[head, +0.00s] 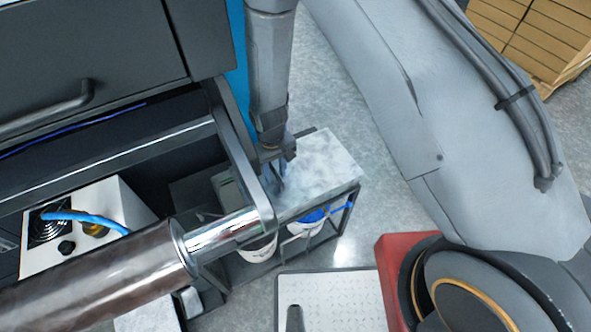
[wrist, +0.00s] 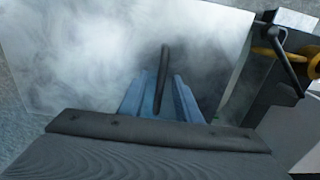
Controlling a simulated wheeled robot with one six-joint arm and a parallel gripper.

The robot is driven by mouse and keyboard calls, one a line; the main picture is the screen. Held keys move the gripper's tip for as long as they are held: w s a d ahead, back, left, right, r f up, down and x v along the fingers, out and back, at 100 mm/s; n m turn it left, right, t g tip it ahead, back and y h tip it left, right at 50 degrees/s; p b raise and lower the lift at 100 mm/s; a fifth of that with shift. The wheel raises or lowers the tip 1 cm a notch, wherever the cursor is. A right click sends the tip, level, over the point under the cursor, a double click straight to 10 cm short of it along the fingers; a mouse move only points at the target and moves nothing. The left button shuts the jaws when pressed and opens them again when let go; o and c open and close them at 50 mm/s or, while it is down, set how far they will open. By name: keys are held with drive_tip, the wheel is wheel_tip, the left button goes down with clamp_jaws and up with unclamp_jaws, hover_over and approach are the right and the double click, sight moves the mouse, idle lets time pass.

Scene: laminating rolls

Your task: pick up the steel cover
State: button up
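The steel cover (head: 325,165) is a flat, mottled grey metal plate on top of a dark frame beside the machine. In the wrist view the cover (wrist: 75,50) fills the upper left and middle, with a dark upright bar handle (wrist: 164,65) on it. My gripper (head: 278,172) is down at the cover's left part in the head view. In the wrist view the blue fingers of my gripper (wrist: 160,85) stand on either side of the handle, seemingly with a gap. The lower finger parts are hidden behind the gripper body.
A large roller (head: 100,280) and the dark machine (head: 90,60) fill the left. White buckets (head: 305,228) stand under the frame. A patterned white panel (head: 330,300) is in front. A yellow part (wrist: 265,52) and a dark lever (wrist: 288,62) lie right of the cover. Grey floor is behind.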

clamp_jaws()
drive_tip(key=shift+r, duration=0.1)
idle(0.3)
